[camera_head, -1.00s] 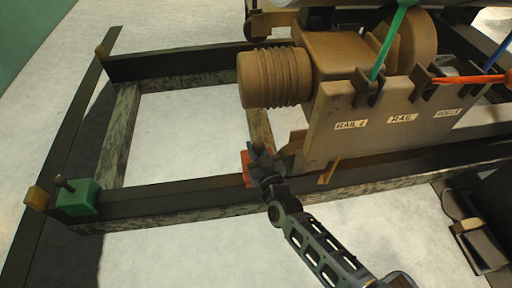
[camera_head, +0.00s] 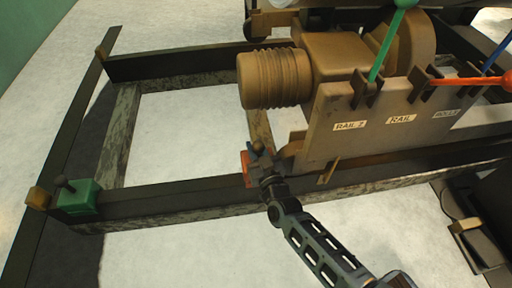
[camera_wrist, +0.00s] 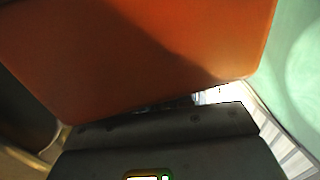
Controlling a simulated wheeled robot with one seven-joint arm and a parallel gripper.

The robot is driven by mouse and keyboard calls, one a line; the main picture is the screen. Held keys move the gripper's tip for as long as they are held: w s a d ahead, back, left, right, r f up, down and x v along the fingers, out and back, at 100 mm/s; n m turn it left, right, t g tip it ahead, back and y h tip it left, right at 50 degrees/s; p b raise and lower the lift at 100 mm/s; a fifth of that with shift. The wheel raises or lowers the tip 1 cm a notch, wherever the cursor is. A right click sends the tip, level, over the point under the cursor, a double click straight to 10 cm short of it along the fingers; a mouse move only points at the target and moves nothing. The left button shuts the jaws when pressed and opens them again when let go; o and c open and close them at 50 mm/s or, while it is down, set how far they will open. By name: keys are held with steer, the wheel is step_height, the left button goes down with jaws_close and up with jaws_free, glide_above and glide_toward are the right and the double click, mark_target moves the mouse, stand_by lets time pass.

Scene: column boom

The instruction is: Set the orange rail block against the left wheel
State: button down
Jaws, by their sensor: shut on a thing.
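The orange rail block (camera_head: 247,168) shows as a small patch at the dark rail, just left of the brown machine's base. In the wrist view a large flat orange face (camera_wrist: 150,50) fills the upper part, close to the camera. My gripper (camera_head: 259,162) is shut on the block; its fingers and part of the block are hard to make out. A small brown round knob shows above the block. I cannot clearly pick out the left wheel; the underside of the machine is hidden by its plate and the rail.
A dark rail (camera_head: 150,201) runs across the front. A green block (camera_head: 79,200) with a dark knob sits at its left end. The brown machine (camera_head: 330,115) carries labelled levers, one green (camera_head: 382,55) and one red (camera_head: 470,81). Pale floor (camera_head: 190,125) lies open between the rails.

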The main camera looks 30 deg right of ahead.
steer(key=shift+f+b, duration=1.7)
steer(key=shift+f, duration=0.1)
stand_by(0.9)
steer(key=c, duration=1)
jaws_free()
steer(key=shift+o, duration=0.4)
steer(key=shift+f, duration=0.2)
steer(key=s+p, duration=0.1)
steer(key=s, duration=0.1)
steer(key=s+p, duration=0.1)
steer(key=s, duration=0.1)
steer(key=s+p, duration=0.1)
steer(key=s, duration=0.1)
steer(key=shift+s+a+r, duration=0.2)
steer(key=shift+s+a, duration=0.05)
steer(key=shift+a, duration=0.1)
steer(key=shift+s+a+f, duration=0.1)
steer(key=shift+s, duration=0.5)
